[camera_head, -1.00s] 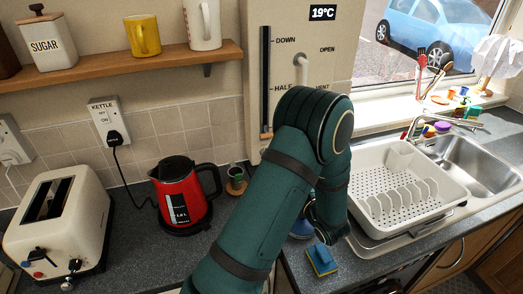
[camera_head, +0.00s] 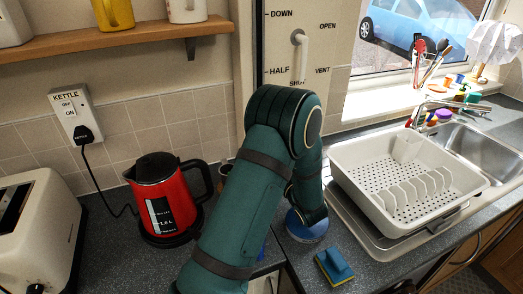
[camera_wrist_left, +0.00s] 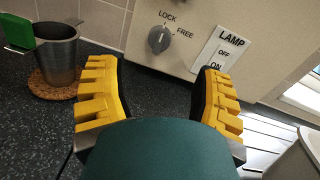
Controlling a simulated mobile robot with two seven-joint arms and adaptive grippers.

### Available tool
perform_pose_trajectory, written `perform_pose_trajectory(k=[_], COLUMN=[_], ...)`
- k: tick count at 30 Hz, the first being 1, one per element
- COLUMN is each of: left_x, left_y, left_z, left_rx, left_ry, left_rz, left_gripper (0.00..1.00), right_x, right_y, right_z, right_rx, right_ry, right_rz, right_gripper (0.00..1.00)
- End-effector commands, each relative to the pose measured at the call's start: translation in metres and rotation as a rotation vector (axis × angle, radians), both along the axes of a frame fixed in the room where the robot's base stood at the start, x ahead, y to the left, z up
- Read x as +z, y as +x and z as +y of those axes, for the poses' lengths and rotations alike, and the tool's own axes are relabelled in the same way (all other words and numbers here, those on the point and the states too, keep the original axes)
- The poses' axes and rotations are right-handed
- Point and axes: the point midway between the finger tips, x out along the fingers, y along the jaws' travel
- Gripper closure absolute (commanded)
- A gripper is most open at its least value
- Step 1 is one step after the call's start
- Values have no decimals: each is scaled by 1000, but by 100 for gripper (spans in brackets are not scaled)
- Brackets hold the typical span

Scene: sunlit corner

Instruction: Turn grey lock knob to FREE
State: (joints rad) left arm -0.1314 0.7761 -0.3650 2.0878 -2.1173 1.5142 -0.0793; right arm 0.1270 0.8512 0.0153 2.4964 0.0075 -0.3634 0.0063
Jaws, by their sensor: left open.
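The grey lock knob (camera_wrist_left: 158,39) is on a cream panel (camera_wrist_left: 215,15) in the left wrist view, with LOCK printed above it and FREE to its right. Its pale pointer mark seems to point up toward LOCK. My left gripper (camera_wrist_left: 157,70) is open and empty, its yellow-padded fingers spread wide below the knob, apart from it. In the head view a green arm covers the lower panel (camera_head: 345,25), and the knob and the left gripper's fingers are hidden. My right gripper is not in view.
A LAMP switch (camera_wrist_left: 222,50) is right of the knob. A metal cup (camera_wrist_left: 58,52) stands on a cork coaster at left. In the head view are a red kettle (camera_head: 165,195), a dish rack (camera_head: 400,200), a blue-yellow sponge (camera_head: 334,266) and a blue round object (camera_head: 306,228).

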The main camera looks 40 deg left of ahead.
Motion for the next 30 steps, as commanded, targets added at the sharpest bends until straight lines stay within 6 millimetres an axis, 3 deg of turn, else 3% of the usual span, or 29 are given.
perform_pose_trajectory(k=[6,13,18,28,30], left_x=[0,-1,-1,0,0], left_y=[17,31,36,37,37], left_z=[42,73,83,85,85], left_rx=[3,2,0,-1,-1], left_ry=[1,0,0,0,0], left_rz=[-1,0,1,1,1], left_gripper=[33,33,33,32,56], right_x=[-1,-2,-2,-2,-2], right_y=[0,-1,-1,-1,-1], right_z=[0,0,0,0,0], right_rx=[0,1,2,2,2], right_ry=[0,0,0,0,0], right_rz=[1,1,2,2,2], right_gripper=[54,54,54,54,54])
